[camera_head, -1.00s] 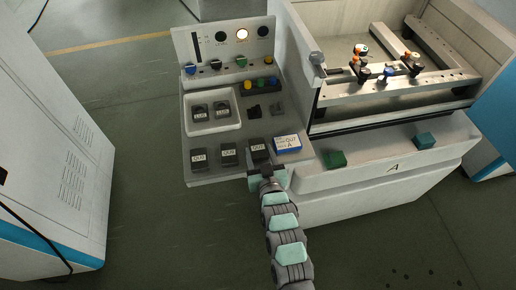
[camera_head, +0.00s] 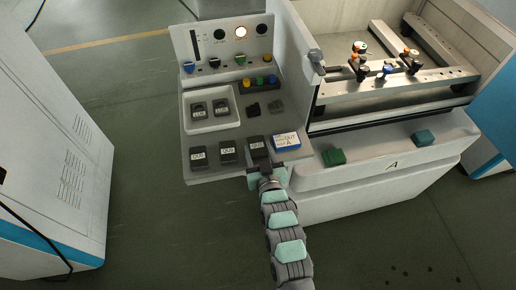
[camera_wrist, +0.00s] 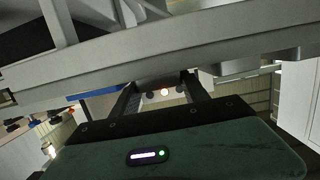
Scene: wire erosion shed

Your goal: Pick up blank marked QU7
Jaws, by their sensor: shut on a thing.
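Three dark blanks with white labels are in a row near the front of the grey console shelf: a left one (camera_head: 198,157), a middle one (camera_head: 228,152) and a right one (camera_head: 256,147). The labels are too small to read surely. My gripper (camera_head: 260,164) is at the near side of the right blank and is shut on it. My fingers partly cover its near edge. In the wrist view my gripper (camera_wrist: 160,88) shows its two fingers with a gap between them; the blank cannot be made out there.
A blue-and-white card box (camera_head: 286,142) sits just right of the held blank. Behind are a white tray (camera_head: 212,125) with two more blanks, small dark pieces (camera_head: 254,109), and an upright panel (camera_head: 205,45) with knobs and a lit lamp. The machine bed (camera_head: 375,85) stands at right.

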